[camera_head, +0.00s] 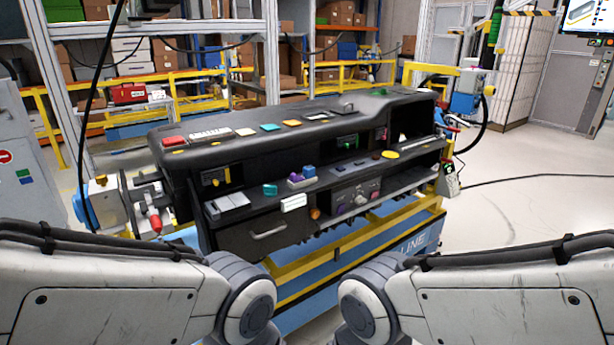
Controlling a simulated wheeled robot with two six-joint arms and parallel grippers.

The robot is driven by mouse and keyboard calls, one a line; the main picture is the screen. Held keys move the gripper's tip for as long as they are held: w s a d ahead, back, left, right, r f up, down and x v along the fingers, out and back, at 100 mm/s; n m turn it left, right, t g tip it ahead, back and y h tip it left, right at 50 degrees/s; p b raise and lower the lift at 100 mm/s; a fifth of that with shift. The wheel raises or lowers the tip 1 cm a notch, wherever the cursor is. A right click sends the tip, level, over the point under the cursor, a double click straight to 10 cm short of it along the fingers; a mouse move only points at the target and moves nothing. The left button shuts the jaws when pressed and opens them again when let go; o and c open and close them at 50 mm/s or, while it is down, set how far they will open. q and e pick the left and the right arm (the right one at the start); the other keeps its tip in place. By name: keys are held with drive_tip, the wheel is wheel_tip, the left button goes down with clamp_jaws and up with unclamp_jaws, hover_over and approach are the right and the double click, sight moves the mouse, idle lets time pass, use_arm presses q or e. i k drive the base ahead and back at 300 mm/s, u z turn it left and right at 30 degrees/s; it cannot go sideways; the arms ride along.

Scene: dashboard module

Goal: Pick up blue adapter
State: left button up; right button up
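A small blue block (309,171), which looks like the blue adapter, sits on the open ledge at the front of the black dashboard module (350,108). It is just right of a purple piece (295,178), and I cannot tell whether the two touch. A teal piece (270,189) lies further left on the same ledge. My two arms come in from the lower left and lower right, with their round joints in front of the dashboard. Neither gripper shows, so I cannot see whether they hold anything.
The dashboard rests on a blue and yellow stand (412,228). A white label-like piece (294,202) and a grey box (230,201) are on its front. Several coloured parts line its top. Shelving stands behind; open floor (530,215) lies to the right.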

sight(309, 171)
drive_tip(key=z, duration=1.35)
drive_tip(key=i, duration=3)
drive_tip(key=u, duration=3.05)
